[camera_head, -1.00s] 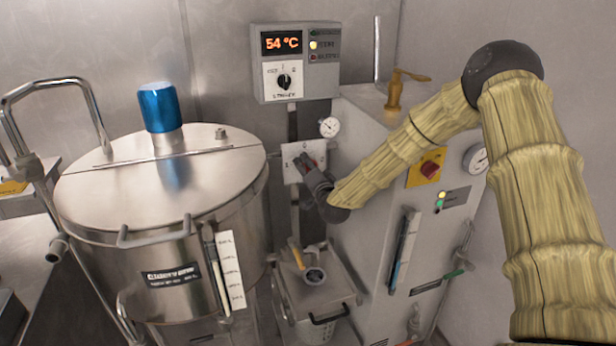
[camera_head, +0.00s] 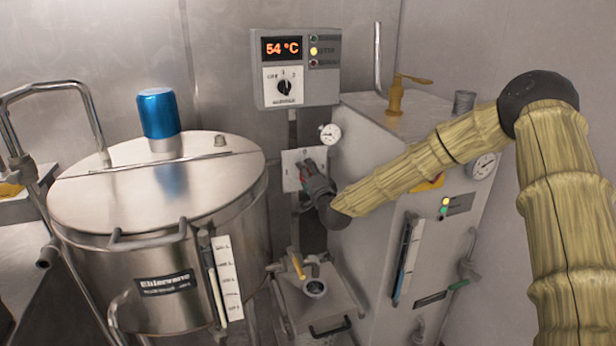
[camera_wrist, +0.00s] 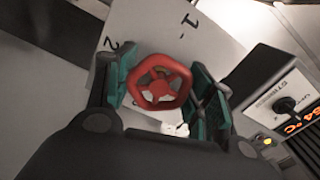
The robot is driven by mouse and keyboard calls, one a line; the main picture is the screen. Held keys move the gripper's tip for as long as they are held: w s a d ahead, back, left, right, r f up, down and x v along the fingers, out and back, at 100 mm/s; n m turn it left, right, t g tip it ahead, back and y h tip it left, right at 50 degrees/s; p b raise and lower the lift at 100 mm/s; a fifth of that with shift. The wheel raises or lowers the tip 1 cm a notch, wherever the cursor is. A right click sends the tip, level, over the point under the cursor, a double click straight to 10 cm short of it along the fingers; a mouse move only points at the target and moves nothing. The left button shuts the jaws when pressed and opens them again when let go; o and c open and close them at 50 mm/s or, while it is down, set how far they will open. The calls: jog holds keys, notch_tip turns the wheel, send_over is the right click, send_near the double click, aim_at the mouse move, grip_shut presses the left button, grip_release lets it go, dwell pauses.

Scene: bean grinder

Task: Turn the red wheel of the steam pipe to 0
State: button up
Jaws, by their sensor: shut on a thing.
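The red wheel (camera_wrist: 159,82) is spoked and sits in front of a white plate (camera_wrist: 150,35) marked with a 1 and a 2. My gripper (camera_wrist: 160,88) has its green-padded fingers on either side of the wheel's rim and is shut on it. In the head view my gripper (camera_head: 312,178) reaches the white dial plate (camera_head: 291,172) between the kettle and the grey cabinet. The 0 mark cannot be made out clearly.
A steel kettle (camera_head: 90,250) with a blue motor (camera_head: 159,118) stands left. A control box (camera_head: 297,90) reading 54 °C hangs above the plate. A grey cabinet (camera_head: 375,270) with a gauge (camera_head: 330,133) stands right. A small brass-handled valve (camera_head: 297,268) is below.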

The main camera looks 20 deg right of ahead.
jog(key=shift+d+f, duration=0.1)
jog(key=o, duration=1)
jog(key=shift+s, duration=0.1)
jog(key=s, duration=1.1)
jog(key=shift+s+d, duration=0.15)
jog(key=shift+s, duration=0.25)
